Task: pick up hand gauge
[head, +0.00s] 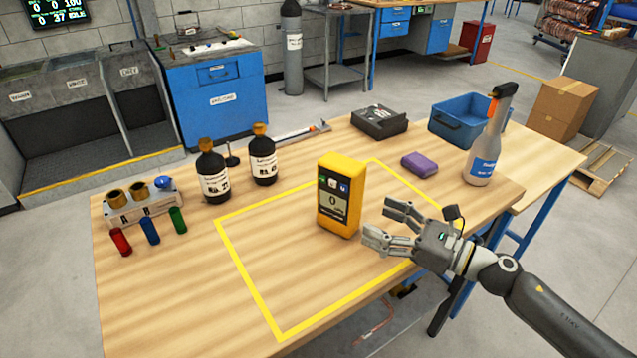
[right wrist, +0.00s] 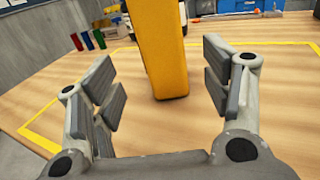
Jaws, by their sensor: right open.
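The hand gauge (head: 340,196) is a yellow box-shaped device with a dark front panel and a small display. It stands upright on the wooden table inside a yellow taped outline. My right gripper (head: 383,226) is open and empty, just to the right of the gauge. In the right wrist view the gauge (right wrist: 158,50) stands ahead of the open fingers (right wrist: 165,95), roughly centred between them, and its top is cut off by the frame. My left gripper is not in view.
Two dark bottles (head: 213,172) stand behind and left of the gauge. A purple block (head: 419,164), spray bottle (head: 486,145), blue bin (head: 454,122) and dark tray (head: 379,122) are at the back right. A rack (head: 145,207) and coloured cylinders (head: 150,231) are left. The front table is clear.

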